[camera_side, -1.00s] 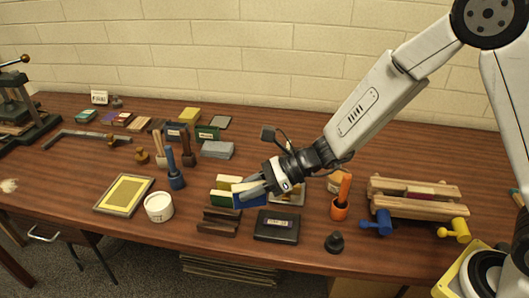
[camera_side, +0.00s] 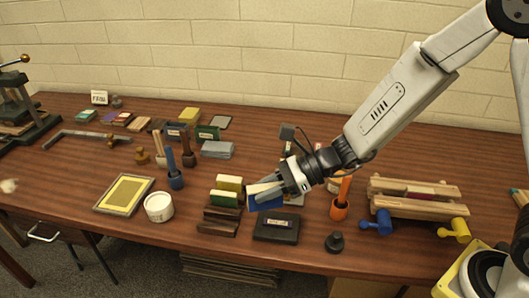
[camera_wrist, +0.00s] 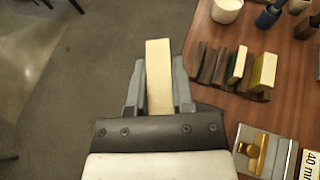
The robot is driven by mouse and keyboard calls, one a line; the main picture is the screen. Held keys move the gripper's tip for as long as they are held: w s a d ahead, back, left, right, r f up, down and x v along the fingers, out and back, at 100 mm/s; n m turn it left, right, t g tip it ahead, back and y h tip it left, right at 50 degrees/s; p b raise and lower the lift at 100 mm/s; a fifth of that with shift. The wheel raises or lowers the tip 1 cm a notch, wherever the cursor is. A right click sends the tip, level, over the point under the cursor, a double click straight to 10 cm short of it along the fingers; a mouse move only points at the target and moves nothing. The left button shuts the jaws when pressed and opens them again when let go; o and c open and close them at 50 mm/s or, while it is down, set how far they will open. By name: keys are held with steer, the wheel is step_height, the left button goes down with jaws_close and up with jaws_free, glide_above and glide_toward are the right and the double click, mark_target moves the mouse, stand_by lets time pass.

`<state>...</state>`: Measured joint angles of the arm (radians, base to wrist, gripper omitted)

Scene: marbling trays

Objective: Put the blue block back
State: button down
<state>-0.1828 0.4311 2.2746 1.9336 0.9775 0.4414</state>
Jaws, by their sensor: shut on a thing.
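The blue block (camera_side: 266,203) is a flat piece with a blue face and a pale cream side. My gripper (camera_side: 275,192) is shut on it and holds it in the air above the black ink pad box. In the wrist view the block's cream side (camera_wrist: 159,78) shows between the fingers of my gripper (camera_wrist: 159,90). A dark wooden rack (camera_side: 218,221) stands to the left of the block. It holds a green block (camera_side: 224,198) and a yellow block (camera_side: 230,183) in its rear part. The front slots of the rack look empty.
The black box (camera_side: 277,228) lies below my gripper near the table's front edge. An orange cup (camera_side: 339,208) and a small black knob (camera_side: 334,242) stand to the right. A white tub (camera_side: 159,207) is left of the rack. A wooden press (camera_side: 415,203) is far right.

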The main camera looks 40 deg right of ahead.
mark_target(218, 211)
steer(key=shift+w, duration=0.1)
steer(key=shift+w+a+f+t, duration=0.2)
steer(key=shift+w+a+t, duration=0.1)
steer(key=shift+w, duration=0.25)
steer(key=w+a+f+m+t+h, duration=0.3)
steer(key=w+a+f+m+t, duration=0.1)
steer(key=w, duration=0.7)
step_height(218, 211, down, 3)
steer(key=shift+w+a+r+m, duration=0.1)
steer(key=shift+w+a+m, duration=0.2)
steer(key=shift+a, duration=0.15)
steer(key=shift+f, duration=3.35)
steer(key=shift+f, duration=0.65)
